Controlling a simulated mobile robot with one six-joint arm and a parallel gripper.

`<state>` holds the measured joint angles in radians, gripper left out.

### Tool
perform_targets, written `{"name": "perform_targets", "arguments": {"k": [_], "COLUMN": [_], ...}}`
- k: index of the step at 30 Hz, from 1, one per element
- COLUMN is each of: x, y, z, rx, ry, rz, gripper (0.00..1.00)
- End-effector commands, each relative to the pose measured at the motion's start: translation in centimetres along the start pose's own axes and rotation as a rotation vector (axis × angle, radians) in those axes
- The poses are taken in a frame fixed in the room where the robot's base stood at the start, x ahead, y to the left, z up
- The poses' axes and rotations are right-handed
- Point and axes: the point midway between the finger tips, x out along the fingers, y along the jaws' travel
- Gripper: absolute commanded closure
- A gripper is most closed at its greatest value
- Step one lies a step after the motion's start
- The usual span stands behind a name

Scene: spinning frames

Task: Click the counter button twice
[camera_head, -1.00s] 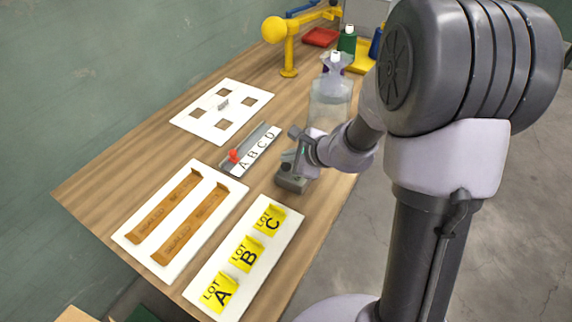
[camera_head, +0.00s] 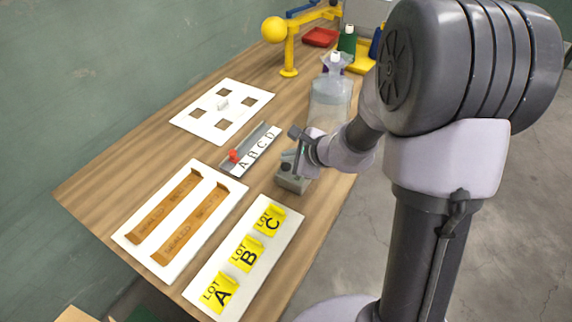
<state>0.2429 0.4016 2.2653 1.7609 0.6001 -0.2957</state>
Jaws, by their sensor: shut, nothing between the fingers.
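The counter (camera_head: 291,181) is a small grey box on the wooden table, just right of the lettered slider strip. My gripper (camera_head: 288,165) is shut and empty, with its tip at the top of the counter box. The gripper and wrist hide part of the counter's top, so I cannot tell whether the button is touched or pressed. No count reading can be made out.
A slider strip (camera_head: 262,143) with a red knob lies left of the counter. A white board (camera_head: 213,258) with yellow LOT tags lies in front. A clear bottle (camera_head: 330,100) stands behind. A white board with square holes (camera_head: 190,122) lies at the back left.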

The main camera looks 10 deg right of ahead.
Motion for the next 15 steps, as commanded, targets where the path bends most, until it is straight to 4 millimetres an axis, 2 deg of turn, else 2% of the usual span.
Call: {"name": "perform_targets", "arguments": {"k": [15], "x": [0.59], "y": [0.42], "z": [-0.43], "rx": [0.000], "ry": [0.000], "rz": [0.000], "gripper": [1.00]}}
